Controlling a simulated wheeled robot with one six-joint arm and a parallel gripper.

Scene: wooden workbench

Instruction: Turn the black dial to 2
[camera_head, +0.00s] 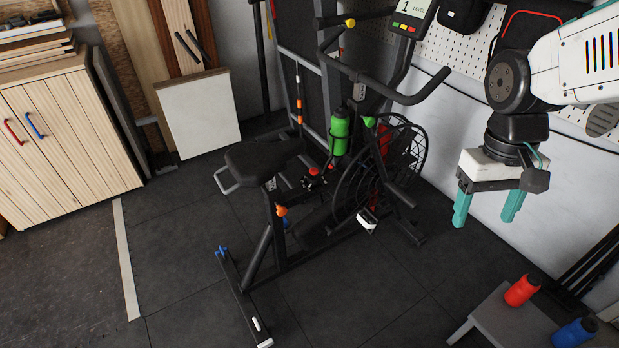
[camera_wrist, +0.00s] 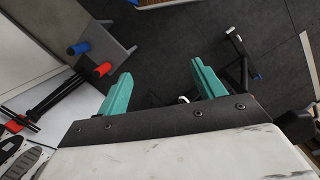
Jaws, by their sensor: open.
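A black exercise bike (camera_head: 275,253) stands on the dark floor in the middle of the head view. Its console (camera_head: 409,17) at the top shows "1 LEVEL" above small coloured buttons. I cannot clearly pick out a black dial in either view. My gripper (camera_head: 487,214) hangs to the right of the bike, fingers pointing down, apart from it. Its teal fingers are spread with nothing between them. In the wrist view my gripper (camera_wrist: 161,75) is also open and empty, with parts of the bike (camera_wrist: 243,62) beyond the right finger.
A grey bench (camera_head: 498,322) with a red bottle (camera_head: 522,291) and a blue bottle (camera_head: 574,333) stands at lower right. A green bottle (camera_head: 339,134) sits on the bike. A wooden cabinet (camera_head: 75,140) is at left. Floor in front of the bike is clear.

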